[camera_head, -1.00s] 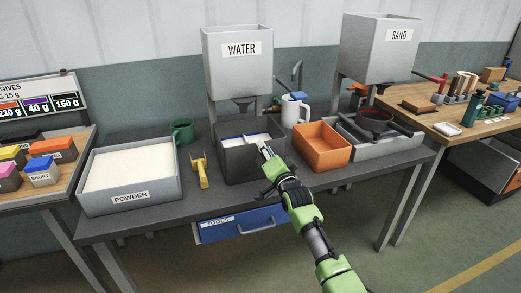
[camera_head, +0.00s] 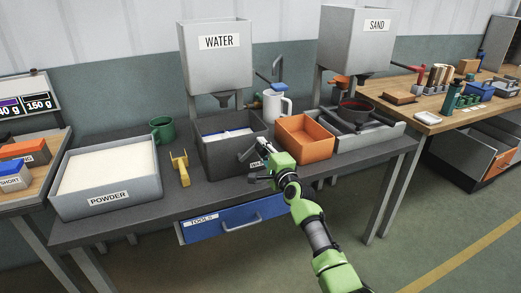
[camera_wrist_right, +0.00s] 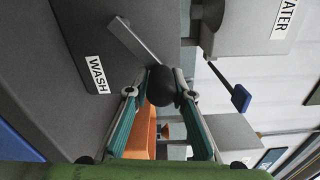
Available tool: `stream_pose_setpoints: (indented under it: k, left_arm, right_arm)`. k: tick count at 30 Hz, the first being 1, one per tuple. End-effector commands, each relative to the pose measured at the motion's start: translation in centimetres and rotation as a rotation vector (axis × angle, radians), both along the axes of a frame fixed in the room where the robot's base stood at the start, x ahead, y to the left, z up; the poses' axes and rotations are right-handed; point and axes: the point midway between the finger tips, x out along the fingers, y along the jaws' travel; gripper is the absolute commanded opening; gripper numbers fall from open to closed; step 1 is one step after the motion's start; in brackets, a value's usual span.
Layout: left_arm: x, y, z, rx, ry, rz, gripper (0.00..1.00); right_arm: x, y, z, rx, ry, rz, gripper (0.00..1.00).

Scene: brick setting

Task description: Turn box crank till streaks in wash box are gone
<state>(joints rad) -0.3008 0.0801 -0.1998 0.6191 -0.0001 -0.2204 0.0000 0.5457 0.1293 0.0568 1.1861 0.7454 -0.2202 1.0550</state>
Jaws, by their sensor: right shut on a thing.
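The dark grey wash box (camera_head: 222,162) stands on the bench below the water hopper. Its "WASH" label (camera_wrist_right: 97,75) shows in the right wrist view. The crank is a grey flat arm (camera_wrist_right: 136,42) on the box's side, with a round black knob (camera_wrist_right: 161,86). My right gripper (camera_head: 264,160) is shut on this knob at the box's right front; its two fingers also show around the knob in the right wrist view (camera_wrist_right: 162,88). My left gripper is out of view.
An orange bin (camera_head: 305,152) stands close to the right of the wash box. Behind are a white jug (camera_head: 276,106) and the water hopper (camera_head: 215,68). A blue tools drawer (camera_head: 235,219) hangs below.

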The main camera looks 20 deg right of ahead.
Motion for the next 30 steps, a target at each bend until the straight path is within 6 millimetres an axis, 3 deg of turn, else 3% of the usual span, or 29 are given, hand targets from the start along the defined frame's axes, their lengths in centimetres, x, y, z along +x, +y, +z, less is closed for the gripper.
stream_pose_setpoints:
  k: [1, 19, 20, 21, 22, 30]
  left_arm:
    - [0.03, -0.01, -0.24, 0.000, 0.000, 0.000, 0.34]
    - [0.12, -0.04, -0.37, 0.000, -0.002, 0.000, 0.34]
    - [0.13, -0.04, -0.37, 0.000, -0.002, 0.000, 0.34]
    - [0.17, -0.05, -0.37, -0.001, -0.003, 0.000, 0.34]
    - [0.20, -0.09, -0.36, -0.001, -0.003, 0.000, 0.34]
    - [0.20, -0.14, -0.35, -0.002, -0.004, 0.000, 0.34]
  right_arm:
    - [-0.05, 0.85, -0.92, 0.019, 0.015, 0.015, 0.00]
    - [0.00, 0.74, -0.81, 0.061, 0.013, 0.016, 0.00]
    - [0.00, 0.74, -0.80, 0.061, 0.013, 0.016, 0.24]
    - [0.00, 0.72, -0.76, 0.061, 0.012, 0.015, 0.35]
    - [0.01, 0.69, -0.73, 0.061, 0.011, 0.015, 0.39]
    - [0.03, 0.21, -0.46, 0.057, 0.006, 0.007, 0.39]
